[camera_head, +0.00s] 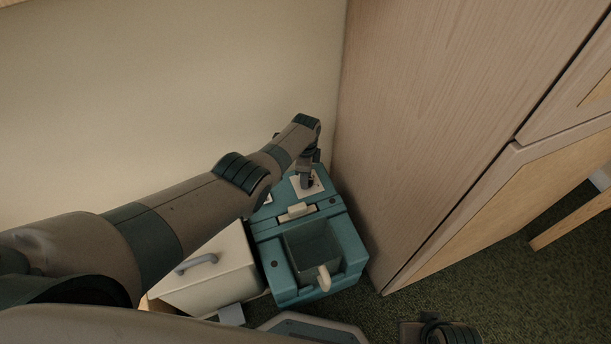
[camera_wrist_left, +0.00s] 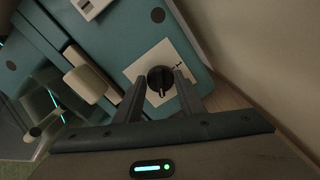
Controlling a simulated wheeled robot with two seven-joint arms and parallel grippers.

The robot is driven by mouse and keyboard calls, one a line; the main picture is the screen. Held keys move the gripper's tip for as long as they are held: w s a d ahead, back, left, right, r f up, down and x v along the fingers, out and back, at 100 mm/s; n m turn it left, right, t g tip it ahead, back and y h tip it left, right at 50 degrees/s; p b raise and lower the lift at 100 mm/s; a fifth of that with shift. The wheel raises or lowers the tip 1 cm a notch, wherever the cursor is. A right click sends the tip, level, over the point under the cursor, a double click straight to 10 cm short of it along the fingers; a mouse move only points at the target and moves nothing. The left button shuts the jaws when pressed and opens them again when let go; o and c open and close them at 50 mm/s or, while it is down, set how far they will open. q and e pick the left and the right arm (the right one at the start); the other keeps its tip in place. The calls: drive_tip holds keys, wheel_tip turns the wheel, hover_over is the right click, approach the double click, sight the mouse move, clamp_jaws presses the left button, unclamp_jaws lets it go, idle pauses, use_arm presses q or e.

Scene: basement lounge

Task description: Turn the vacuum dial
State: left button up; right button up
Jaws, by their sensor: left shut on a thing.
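The vacuum is a teal box-like machine (camera_head: 285,286) on the floor between the wall and the wooden cabinet. Its dial is a round black knob (camera_wrist_left: 160,79) on a white square plate (camera_wrist_left: 138,66) in the left wrist view. My left gripper (camera_wrist_left: 162,88) has its two fingers on either side of the dial, shut on it. In the head view my left gripper (camera_head: 308,178) reaches down onto the white plate at the machine's far end, and it hides most of the dial there. My right gripper cannot be made out in either view.
A white box with a grey handle (camera_head: 203,272) stands left of the vacuum. The wooden cabinet (camera_head: 430,110) rises close on the right, and the pale wall (camera_head: 170,90) is behind. Green carpet (camera_head: 480,285) is open at the lower right, near a wooden leg (camera_head: 575,220).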

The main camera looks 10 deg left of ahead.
use_arm(q)
drive_tip(key=shift+m, duration=0.3)
drive_tip(key=o, duration=1)
drive_tip(key=shift+r, duration=0.1)
drive_tip(key=shift+r, duration=0.1)
drive_tip(key=shift+r+p, duration=0.25)
drive_tip(key=shift+p, duration=0.05)
wheel_tip(320, 180, up, 16)
drive_tip(key=p, duration=0.6)
drive_tip(key=shift+r, duration=0.2)
use_arm(e)
wheel_tip(320, 180, down, 18)
drive_tip(key=s+d, duration=0.1)
drive_tip(key=shift+s+d+g, duration=0.25)
drive_tip(key=shift+s+g, duration=0.05)
drive_tip(key=shift+g, duration=0.1)
use_arm(q)
drive_tip(key=shift+s, duration=0.1)
use_arm(e)
drive_tip(key=shift+s+f, duration=0.1)
